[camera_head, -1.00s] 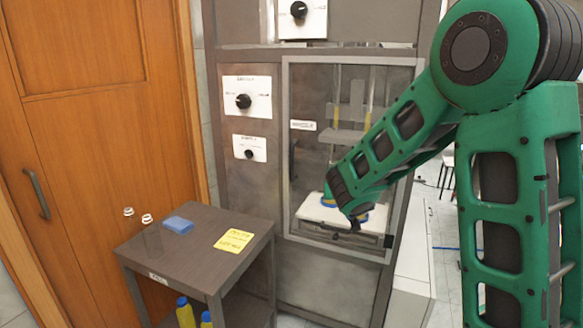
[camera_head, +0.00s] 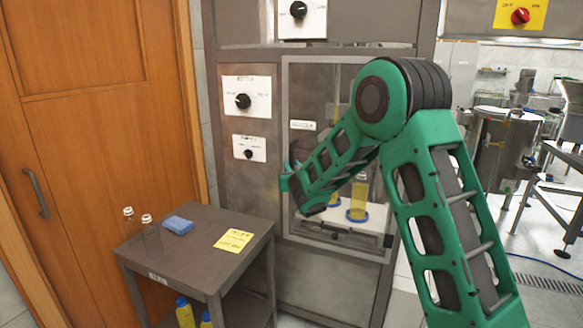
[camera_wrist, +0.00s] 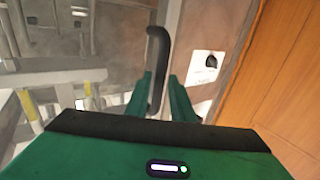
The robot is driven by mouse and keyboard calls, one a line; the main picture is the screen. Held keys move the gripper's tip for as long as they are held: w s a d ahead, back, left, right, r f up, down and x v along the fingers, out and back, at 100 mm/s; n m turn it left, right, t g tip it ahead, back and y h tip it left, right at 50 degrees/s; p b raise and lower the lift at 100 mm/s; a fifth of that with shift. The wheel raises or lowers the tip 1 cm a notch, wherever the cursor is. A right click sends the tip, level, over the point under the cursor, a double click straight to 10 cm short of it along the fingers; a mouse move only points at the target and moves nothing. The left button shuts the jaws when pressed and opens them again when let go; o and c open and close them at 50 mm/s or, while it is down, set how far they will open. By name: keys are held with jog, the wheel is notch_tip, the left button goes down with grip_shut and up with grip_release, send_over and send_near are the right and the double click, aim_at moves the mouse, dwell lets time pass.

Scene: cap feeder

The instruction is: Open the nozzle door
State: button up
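The nozzle door (camera_head: 340,68) is a clear panel in a grey frame on the front of the machine, and it looks closed. Its dark curved handle (camera_head: 293,156) is at the door's left edge. In the wrist view the handle (camera_wrist: 157,62) stands upright in the middle. My gripper (camera_head: 288,183) is at the handle, partly turned away in the head view. In the wrist view my gripper's (camera_wrist: 160,100) green fingers lie on either side of the handle's lower part, with a gap to the right finger. Contact cannot be told for sure.
Bottles with yellow liquid (camera_head: 358,200) stand behind the door on a white platform. A dark side table (camera_head: 190,262) stands front left, holding two clear bottles, a blue sponge (camera_head: 178,225) and a yellow note (camera_head: 233,240). Knob panels (camera_head: 246,97) are left of the door.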

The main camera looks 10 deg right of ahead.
jog(key=shift+w+d, duration=0.1)
jog(key=shift+w, duration=1.15)
jog(key=shift+c, duration=0.6)
